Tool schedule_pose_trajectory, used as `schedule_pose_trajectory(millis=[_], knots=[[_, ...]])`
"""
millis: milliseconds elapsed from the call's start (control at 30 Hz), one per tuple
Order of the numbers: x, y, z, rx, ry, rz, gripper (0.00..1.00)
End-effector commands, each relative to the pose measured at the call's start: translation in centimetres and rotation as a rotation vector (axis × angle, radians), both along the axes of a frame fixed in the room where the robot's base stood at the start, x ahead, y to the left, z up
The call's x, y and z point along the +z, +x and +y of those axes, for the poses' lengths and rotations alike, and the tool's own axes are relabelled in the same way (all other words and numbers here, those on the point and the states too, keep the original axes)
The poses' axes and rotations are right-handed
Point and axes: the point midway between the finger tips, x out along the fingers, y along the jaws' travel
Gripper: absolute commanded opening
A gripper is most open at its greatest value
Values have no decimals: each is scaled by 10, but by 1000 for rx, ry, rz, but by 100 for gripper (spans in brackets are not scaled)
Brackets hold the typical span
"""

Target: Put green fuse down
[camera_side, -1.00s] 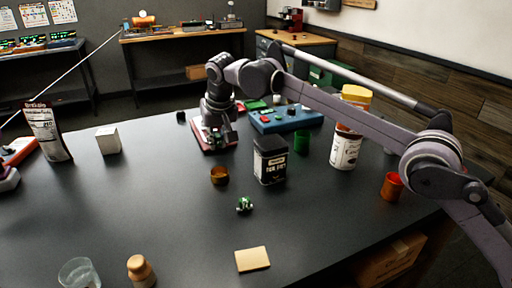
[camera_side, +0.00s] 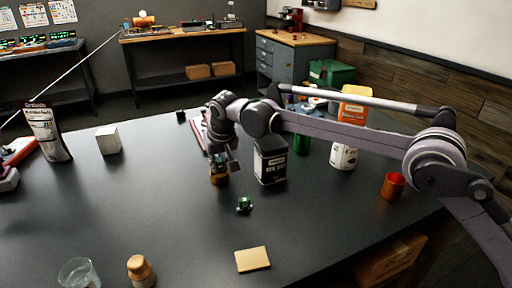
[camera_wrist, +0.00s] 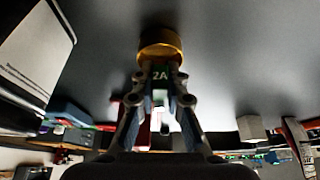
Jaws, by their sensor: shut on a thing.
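My gripper (camera_wrist: 160,90) is shut on a green fuse (camera_wrist: 159,74) marked "2A" in the wrist view. An amber cup (camera_wrist: 160,42) shows just beyond the fuse's tip. In the side view, my gripper (camera_side: 222,162) is at the amber cup (camera_side: 219,179) and partly covers it. I cannot tell whether the fuse is above the cup or inside its rim. The held fuse is hard to make out in the side view. Another small green item (camera_side: 244,204) lies on the table in front of the cup.
A dark-labelled canister (camera_side: 270,162) stands close right of my gripper. A white cube (camera_side: 108,140) is at left.

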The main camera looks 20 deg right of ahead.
Motion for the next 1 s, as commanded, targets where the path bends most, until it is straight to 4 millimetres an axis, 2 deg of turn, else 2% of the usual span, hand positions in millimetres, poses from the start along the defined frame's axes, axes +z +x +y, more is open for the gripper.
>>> schedule_pose_trajectory(millis=[433, 500, 533, 600, 1000], knots=[[-6, 0, 0, 0, 0, 0, 0], [-6, 0, 0, 0, 0, 0, 27], [-6, 0, 0, 0, 0, 0, 33], [-6, 0, 0, 0, 0, 0, 39], [-6, 0, 0, 0, 0, 0, 39]])
